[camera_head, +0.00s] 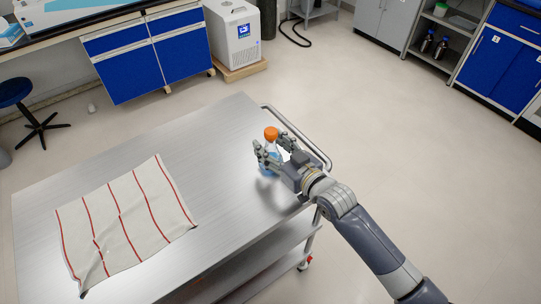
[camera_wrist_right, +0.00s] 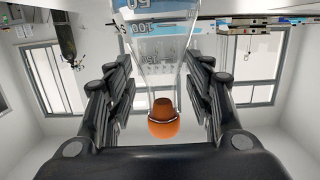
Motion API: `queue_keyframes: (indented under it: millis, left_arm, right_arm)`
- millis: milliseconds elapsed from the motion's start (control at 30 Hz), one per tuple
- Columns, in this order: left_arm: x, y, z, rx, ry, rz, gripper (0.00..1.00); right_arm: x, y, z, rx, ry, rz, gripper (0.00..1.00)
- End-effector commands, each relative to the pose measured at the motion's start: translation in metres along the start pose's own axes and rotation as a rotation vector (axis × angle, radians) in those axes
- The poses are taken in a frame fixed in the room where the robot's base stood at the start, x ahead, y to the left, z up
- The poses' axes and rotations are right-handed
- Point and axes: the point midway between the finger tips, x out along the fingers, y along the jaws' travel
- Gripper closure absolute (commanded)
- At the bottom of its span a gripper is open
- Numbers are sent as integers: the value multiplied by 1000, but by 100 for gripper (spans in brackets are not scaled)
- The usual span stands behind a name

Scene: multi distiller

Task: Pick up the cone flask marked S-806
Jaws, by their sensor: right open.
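A cone flask (camera_head: 271,134) with an orange cap stands upright near the right edge of the metal table (camera_head: 228,130). In the right wrist view the clear flask (camera_wrist_right: 155,50) appears upside down, with volume marks and blue at its wide end. No S-806 mark can be read. My right gripper (camera_head: 271,148) is open, with its fingers on either side of the flask. In the right wrist view the fingers of the right gripper (camera_wrist_right: 160,75) show gaps to the flask's neck and cap. My left gripper is not in view.
A white cloth with red stripes (camera_head: 125,222) lies on the table's left part. The table between cloth and flask is bare. A metal rail (camera_head: 312,147) runs along the table's right end. Blue cabinets (camera_head: 130,67) and a white machine (camera_head: 234,35) stand behind.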

Motion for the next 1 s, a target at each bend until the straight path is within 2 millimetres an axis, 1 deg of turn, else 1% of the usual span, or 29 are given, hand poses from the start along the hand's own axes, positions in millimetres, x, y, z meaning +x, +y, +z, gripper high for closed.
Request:
queue_keyframes:
  millis: [133, 300, 433, 633, 667, 700, 767, 800, 833, 867, 1000]
  left_arm:
    - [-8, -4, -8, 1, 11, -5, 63]
    - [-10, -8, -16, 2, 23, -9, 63]
    - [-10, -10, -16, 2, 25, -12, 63]
    - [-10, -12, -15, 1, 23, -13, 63]
    - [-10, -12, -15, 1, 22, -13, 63]
    - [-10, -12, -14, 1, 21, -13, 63]
    - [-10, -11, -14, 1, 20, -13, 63]
    - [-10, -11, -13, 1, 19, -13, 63]
    - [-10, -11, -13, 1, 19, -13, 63]
    - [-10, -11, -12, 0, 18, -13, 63]
    - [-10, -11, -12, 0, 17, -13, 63]
  right_arm:
    - [20, -1, -3, 2, 1, -1, 51]
    - [39, -1, -1, 1, 1, -1, 51]
    - [45, -1, 0, 0, -1, -1, 51]
    - [45, -1, 0, 0, 0, -1, 51]
    - [45, -1, 0, 0, 0, -1, 54]
    - [45, -1, 0, 0, 0, -1, 63]
    - [45, -1, 0, 0, 0, -1, 76]
    - [45, -1, 0, 0, 0, -1, 85]
    - [45, -1, 0, 0, 0, -1, 92]
    - [45, -1, 0, 0, 0, -1, 96]
    - [45, -1, 0, 0, -1, -1, 100]
